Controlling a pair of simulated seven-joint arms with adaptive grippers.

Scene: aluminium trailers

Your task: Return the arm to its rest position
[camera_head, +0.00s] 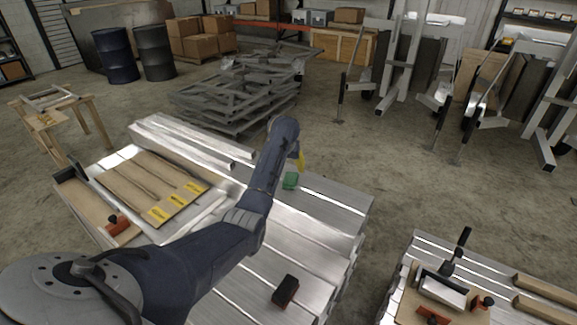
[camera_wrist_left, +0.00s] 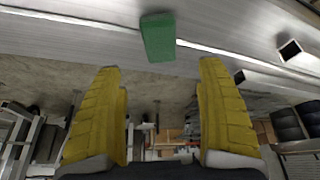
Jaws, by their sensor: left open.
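My left arm reaches in from the lower left over the aluminium-topped trailer bed (camera_head: 330,217). My left gripper (camera_head: 301,160) shows only as a bit of yellow finger at the arm's far end; its link hides the rest. In the left wrist view, its two yellow fingers (camera_wrist_left: 160,68) stand wide apart with nothing between them. A green block (camera_head: 290,180) lies on the metal surface close by the gripper. In the wrist view the green block (camera_wrist_left: 157,37) is beyond the fingertips, apart from them. My right gripper is not in view.
Brown boards (camera_head: 150,185) with yellow labels lie left of my arm. A black and red block (camera_head: 285,291) sits on the near part of the bed. A second bench (camera_head: 400,270) with tools stands at lower right. Stacked metal frames (camera_head: 240,95) stand behind.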

